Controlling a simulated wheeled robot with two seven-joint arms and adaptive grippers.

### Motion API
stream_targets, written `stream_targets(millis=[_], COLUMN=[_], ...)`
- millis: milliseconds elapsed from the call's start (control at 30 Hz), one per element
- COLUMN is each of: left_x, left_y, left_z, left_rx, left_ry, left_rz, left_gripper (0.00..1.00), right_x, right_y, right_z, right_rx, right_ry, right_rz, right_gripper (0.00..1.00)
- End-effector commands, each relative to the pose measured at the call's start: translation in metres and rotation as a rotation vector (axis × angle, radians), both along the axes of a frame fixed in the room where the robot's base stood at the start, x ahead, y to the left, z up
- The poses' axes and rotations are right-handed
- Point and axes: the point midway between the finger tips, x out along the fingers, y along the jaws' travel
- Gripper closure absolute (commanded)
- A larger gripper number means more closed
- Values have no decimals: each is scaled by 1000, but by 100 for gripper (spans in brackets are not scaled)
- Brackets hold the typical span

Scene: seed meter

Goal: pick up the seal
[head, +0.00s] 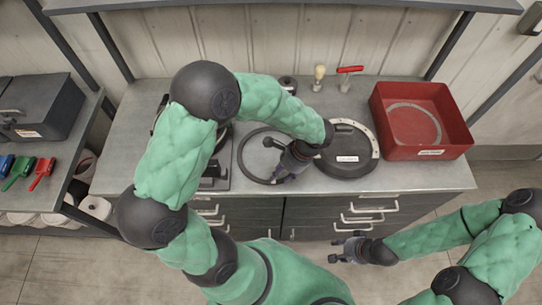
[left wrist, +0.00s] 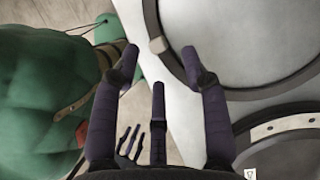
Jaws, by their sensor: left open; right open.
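The seal appears to be the thin dark ring (head: 240,159) lying flat on the grey counter, left of the round black housing (head: 347,168). My right gripper (head: 341,249) is open and empty in front of the drawers.
A red bin (head: 447,143) holding a grey ring stands at the counter's right. A red-handled tool (head: 348,72) and a pale-knobbed tool (head: 319,76) stand at the back. My left arm hides part of a dark device left of the ring. The front counter edge (head: 300,192) is clear.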

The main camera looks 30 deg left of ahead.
Motion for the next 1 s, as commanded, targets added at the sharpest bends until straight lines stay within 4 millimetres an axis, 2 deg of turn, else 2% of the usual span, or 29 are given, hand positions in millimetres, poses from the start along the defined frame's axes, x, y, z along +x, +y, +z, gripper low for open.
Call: stream_targets(millis=[100,200,433,467,600,633,1000], left_x=[-6,-8,-8,-8,-8,-8,-8], left_y=[8,11,12,12,11,11,11], left_z=[-18,-28,-29,-29,-29,-29,-28], left_rx=[1,0,0,0,0,0,0], left_ry=[3,2,0,0,0,0,-1], left_rz=[1,-1,-1,-1,-1,-1,-1], left_gripper=[55,55,55,58,97,100,100], right_x=[0,0,0,0,0,0,0], right_y=[0,0,0,0,0,0,0], right_z=[-5,-7,-7,-7,-7,-7,-6], right_rx=[0,0,0,0,0,0,0], right_ry=[0,0,0,0,0,0,0], right_rz=[0,0,0,0,0,0,0], right_gripper=[57,57,57,57,57,57,57])
